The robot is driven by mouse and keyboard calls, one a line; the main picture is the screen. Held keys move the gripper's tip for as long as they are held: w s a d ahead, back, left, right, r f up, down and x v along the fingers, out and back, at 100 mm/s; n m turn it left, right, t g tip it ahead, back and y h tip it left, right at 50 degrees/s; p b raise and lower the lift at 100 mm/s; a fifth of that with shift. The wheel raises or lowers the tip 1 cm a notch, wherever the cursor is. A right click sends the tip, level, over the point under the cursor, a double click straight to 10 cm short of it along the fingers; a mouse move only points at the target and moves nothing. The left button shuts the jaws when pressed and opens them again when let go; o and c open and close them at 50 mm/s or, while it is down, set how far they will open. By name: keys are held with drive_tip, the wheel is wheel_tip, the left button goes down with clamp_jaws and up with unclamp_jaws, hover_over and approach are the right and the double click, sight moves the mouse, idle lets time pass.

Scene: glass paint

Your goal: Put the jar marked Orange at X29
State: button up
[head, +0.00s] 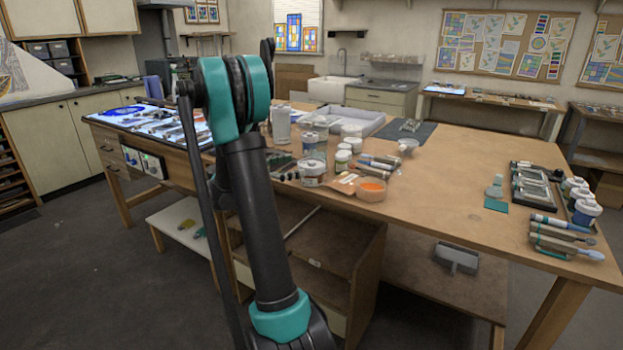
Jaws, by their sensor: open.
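I cannot tell which jar is marked Orange; the labels are too small to read. Several white-lidded jars stand mid-table, including a larger jar (313,167) and a smaller jar (342,160). More jars stand at the table's right end, the nearest being a blue-labelled jar (586,213). A shallow tub (371,189) with orange contents sits at the table's front edge, beside the mid-table group. No spot marked X29 can be read. My arm rises in front of the table's left part and hides some of it. My gripper cannot be made out.
The wooden table (455,175) is bare between the middle group and the right end. Dark-framed trays (530,188), a clear bottle on a teal square (496,193) and tools (562,240) crowd the right end. A lit panel (160,122) covers the left end.

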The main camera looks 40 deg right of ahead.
sight(308, 163)
drive_tip(key=shift+x, duration=3.15)
drive_tip(key=shift+w+f, duration=0.15)
drive_tip(key=c, duration=1.8)
